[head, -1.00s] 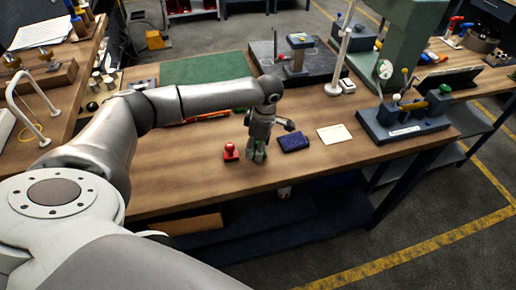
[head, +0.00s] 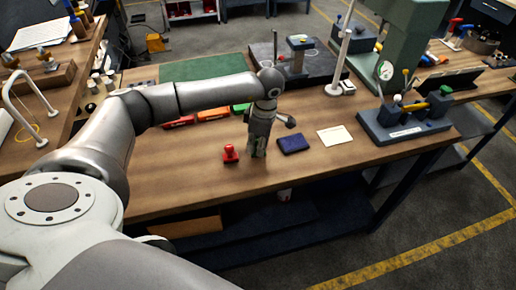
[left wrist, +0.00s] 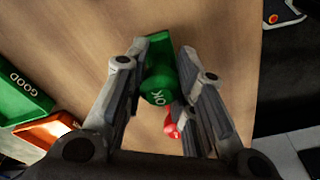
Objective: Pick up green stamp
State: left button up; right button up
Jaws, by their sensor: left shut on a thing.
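The green stamp, with a round knob marked "OK" (left wrist: 157,88) and a green block below it, sits between the fingers of my left gripper (left wrist: 160,100) in the left wrist view. In the head view the left gripper (head: 258,152) points down over the wooden workbench, shut on the stamp, which its fingers mostly hide. I cannot tell whether the stamp's base touches the bench. The red stamp (head: 231,154) stands upright just left of the gripper and shows partly behind a finger in the left wrist view (left wrist: 171,124). My right gripper is out of view.
A dark blue pad (head: 293,143) lies just right of the gripper, with a white card (head: 336,135) beyond it. Red (head: 180,122), orange (head: 213,114) and green trays lie behind my forearm. A blue fixture (head: 405,125) stands at right. The bench's front strip is clear.

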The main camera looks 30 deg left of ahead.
pick_arm(q)
jog(key=s+d+r+b, duration=0.1)
jog(key=s+r+b, duration=0.2)
jog(key=s+r, duration=0.2)
notch_tip(320, 180, up, 2)
jog(key=shift+s+d+r, duration=0.15)
jog(key=shift+s+r, duration=0.05)
jog(key=shift+s, duration=0.05)
jog(key=s+r+b, duration=0.1)
jog(key=s, duration=0.1)
jog(key=s+d+r+b, duration=0.1)
jog(key=s, duration=0.1)
jog(key=s+r, duration=0.1)
jog(key=s, duration=0.1)
jog(key=shift+s+d+r+b, duration=0.15)
jog(key=shift+s+d+b, duration=0.2)
jog(key=shift+s+b, duration=0.05)
grip_shut()
jog(key=shift+s+d+r, duration=0.15)
jog(key=shift+s+r, duration=0.2)
jog(key=shift+s, duration=0.3)
